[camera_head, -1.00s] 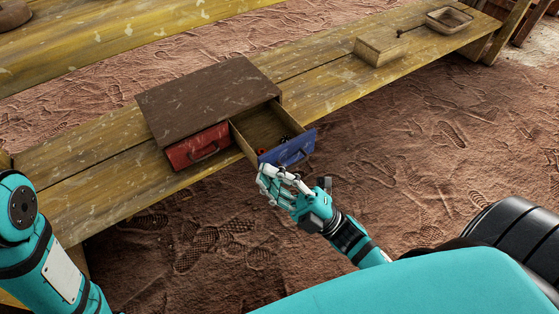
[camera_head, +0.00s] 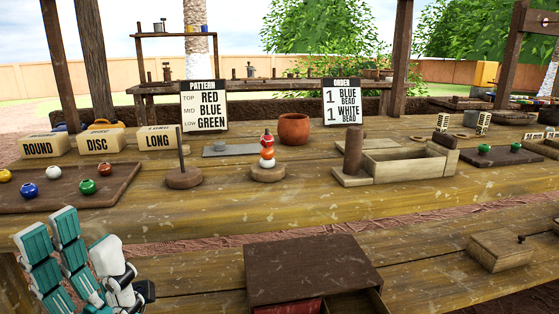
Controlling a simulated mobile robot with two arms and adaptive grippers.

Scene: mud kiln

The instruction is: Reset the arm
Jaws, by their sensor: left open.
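My left gripper (camera_head: 78,252) is at the lower left of the head view, in front of the near bench. Its teal fingers point up and stand apart from its white digit, with nothing held. My right gripper is out of view. The dark wooden drawer cabinet (camera_head: 312,265) is at the bottom centre on the lower plank. A strip of its red drawer (camera_head: 290,306) shows, and part of the open drawer (camera_head: 358,303) shows beside it; the blue front is cut off.
The upper bench holds a bead tray (camera_head: 115,185) near my left gripper, a spindle (camera_head: 183,178), stacked beads (camera_head: 267,160), a clay pot (camera_head: 294,129), an open wooden box (camera_head: 405,165) and two signs. A lidded box (camera_head: 498,250) sits at lower right.

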